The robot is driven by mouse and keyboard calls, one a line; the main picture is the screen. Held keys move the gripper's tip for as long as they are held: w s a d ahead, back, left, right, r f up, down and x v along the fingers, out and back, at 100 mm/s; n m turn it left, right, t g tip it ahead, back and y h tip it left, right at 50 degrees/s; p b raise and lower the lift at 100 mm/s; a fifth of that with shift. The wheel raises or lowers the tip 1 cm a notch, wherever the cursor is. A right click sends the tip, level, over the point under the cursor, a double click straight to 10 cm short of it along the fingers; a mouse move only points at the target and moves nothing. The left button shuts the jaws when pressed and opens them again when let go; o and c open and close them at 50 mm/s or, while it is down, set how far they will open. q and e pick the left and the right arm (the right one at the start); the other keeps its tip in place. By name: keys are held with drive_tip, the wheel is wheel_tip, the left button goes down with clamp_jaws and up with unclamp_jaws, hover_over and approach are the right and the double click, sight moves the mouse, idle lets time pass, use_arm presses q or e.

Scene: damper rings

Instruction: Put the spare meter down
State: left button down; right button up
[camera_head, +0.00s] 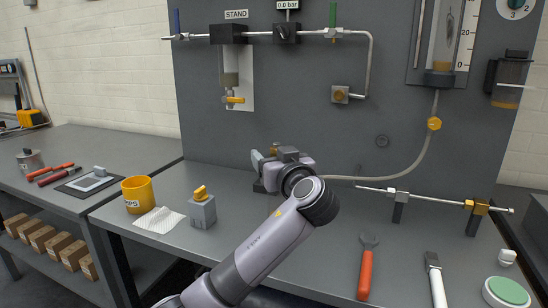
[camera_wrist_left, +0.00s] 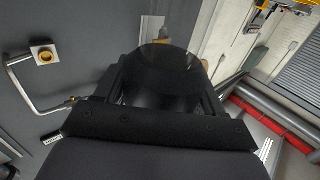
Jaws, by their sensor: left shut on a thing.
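My left gripper (camera_head: 264,166) is near the back of the grey bench, close to the dark panel, with its arm coming up from the bottom. It is shut on a dark, rounded body, which I take to be the spare meter (camera_wrist_left: 165,70). In the left wrist view this body fills the space between the two fingers (camera_wrist_left: 160,95). In the head view only a small grey part shows beside the gripper, and my wrist hides the rest. I cannot tell whether it touches the bench (camera_head: 335,205). My right gripper is not in view.
A grey block with a yellow knob (camera_head: 202,211), a white cloth (camera_head: 160,220) and a yellow cup (camera_head: 138,196) stand left. An orange-handled wrench (camera_head: 366,272) and a low pipe (camera_head: 430,198) are right. A hose (camera_head: 400,172) crosses behind.

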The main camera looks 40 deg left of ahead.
use_arm(q)
drive_tip(key=shift+f, duration=0.15)
drive_tip(key=shift+c, duration=0.2)
unclamp_jaws()
drive_tip(key=shift+f, duration=0.1)
drive_tip(key=b+v, duration=0.1)
drive_tip(key=v, duration=0.6)
clamp_jaws()
idle(1.6)
